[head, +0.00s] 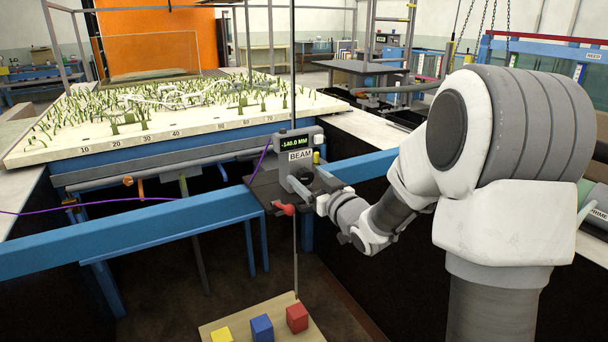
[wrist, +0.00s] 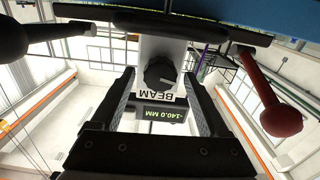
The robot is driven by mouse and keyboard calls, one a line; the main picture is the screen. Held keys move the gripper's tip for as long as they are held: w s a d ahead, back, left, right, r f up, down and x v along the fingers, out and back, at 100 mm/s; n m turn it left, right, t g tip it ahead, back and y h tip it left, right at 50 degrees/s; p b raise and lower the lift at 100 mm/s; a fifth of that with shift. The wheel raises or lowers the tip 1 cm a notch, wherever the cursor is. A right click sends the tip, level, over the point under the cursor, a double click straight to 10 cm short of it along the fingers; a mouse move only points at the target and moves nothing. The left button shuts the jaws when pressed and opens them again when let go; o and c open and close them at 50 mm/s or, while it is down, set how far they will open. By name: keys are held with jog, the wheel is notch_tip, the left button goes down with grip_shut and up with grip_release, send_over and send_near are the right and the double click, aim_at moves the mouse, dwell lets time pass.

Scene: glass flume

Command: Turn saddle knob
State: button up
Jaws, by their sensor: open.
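The saddle (head: 288,152) is a grey block on the blue beam, with a BEAM label and a display reading -140.0 MM. In the wrist view, which looks upside down, a black lobed knob (wrist: 160,72) sits on the saddle's pale face. My gripper (wrist: 158,82) is open, with one finger on each side of the knob and gaps between; nothing is held. I cannot tell whether the fingertips reach the knob's depth. In the head view my gripper (head: 318,196) is at the saddle's front, and partly hides its lower right.
A red-ended lever (head: 285,209) sticks out below the saddle; in the wrist view it is at right. The blue beam (head: 130,228) spans the flume. Yellow, blue and red blocks (head: 297,317) rest on a board below. A planted bed (head: 150,125) lies behind.

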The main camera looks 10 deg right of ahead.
jog(key=shift+w, duration=0.15)
grip_shut()
dwell(0.4)
jog(key=shift+m, duration=0.4)
